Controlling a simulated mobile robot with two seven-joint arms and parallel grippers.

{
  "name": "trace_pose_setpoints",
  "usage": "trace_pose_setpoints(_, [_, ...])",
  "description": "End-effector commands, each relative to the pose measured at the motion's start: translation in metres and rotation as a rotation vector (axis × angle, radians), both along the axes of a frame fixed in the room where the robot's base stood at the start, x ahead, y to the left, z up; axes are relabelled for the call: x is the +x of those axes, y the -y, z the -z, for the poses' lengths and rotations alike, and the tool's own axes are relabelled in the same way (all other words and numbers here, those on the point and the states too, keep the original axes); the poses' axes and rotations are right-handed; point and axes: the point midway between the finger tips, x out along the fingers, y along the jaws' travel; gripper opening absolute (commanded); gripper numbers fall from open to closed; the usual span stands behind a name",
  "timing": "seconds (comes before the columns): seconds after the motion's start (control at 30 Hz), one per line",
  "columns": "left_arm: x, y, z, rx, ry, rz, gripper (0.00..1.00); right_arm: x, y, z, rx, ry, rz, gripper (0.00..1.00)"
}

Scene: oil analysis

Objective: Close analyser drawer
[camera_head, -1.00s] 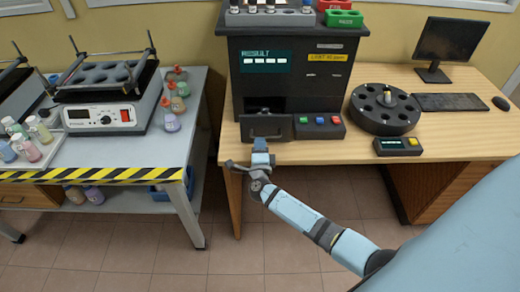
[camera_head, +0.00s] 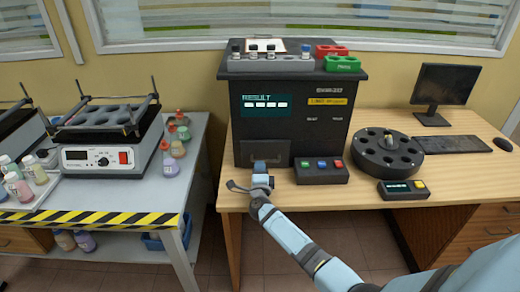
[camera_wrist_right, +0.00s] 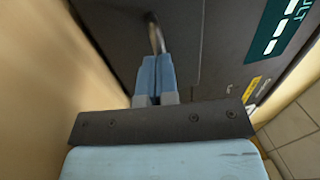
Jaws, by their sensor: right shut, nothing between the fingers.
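The analyser (camera_head: 290,100) is a dark box on the wooden desk with a lit RESULT screen. Its drawer front (camera_head: 277,151) is low on the left of the face and looks flush with it, with no open gap above. My right gripper (camera_head: 260,166) is in front of the drawer, shut and empty. In the right wrist view its fingers (camera_wrist_right: 156,76) are together, with their tips at the curved metal drawer handle (camera_wrist_right: 156,36). I cannot tell whether they touch it. My left gripper is not in view.
A button box (camera_head: 321,170) stands just right of the drawer. A round dark carousel (camera_head: 388,163) and a small yellow-buttoned device (camera_head: 403,189) are farther right. A grey bench (camera_head: 188,165) with a heater block stands left, across a gap.

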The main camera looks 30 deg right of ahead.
Motion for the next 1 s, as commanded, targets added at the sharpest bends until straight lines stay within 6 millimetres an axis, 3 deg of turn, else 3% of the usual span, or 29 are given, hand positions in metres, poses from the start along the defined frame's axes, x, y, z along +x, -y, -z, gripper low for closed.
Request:
trace_pose_setpoints(0.03, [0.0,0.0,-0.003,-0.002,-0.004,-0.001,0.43,0.005,0.005,-0.024,-0.008,0.023,0.006,0.0])
trace_pose_setpoints(0.23, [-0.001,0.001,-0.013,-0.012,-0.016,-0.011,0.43,0.003,0.006,-0.072,-0.012,0.027,0.009,0.0])
trace_pose_setpoints(0.37, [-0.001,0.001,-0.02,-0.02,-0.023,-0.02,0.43,0.002,0.006,-0.105,-0.016,0.026,0.011,0.5])
trace_pose_setpoints(0.4, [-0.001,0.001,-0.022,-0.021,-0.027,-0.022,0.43,0.002,0.006,-0.116,-0.015,0.026,0.011,0.67])
trace_pose_setpoints(0.43, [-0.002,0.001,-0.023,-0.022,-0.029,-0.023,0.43,0.001,0.006,-0.123,-0.015,0.025,0.011,0.72])
trace_pose_setpoints(0.47, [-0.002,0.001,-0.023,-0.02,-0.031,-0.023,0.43,0.001,0.006,-0.131,-0.016,0.024,0.012,0.72])
trace_pose_setpoints(0.5, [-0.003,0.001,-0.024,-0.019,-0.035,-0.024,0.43,0.001,0.006,-0.141,-0.015,0.025,0.012,0.4])
trace_pose_setpoints(0.53, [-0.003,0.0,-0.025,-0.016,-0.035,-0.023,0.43,0.001,0.005,-0.148,-0.014,0.024,0.012,0.02])
trace_pose_setpoints(0.8, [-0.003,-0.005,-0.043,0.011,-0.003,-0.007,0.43,-0.002,0.001,-0.192,-0.007,0.016,0.007,0.0])
trace_pose_setpoints(1.0, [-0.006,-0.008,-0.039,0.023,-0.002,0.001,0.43,-0.002,0.001,-0.202,-0.007,0.012,0.004,0.0])
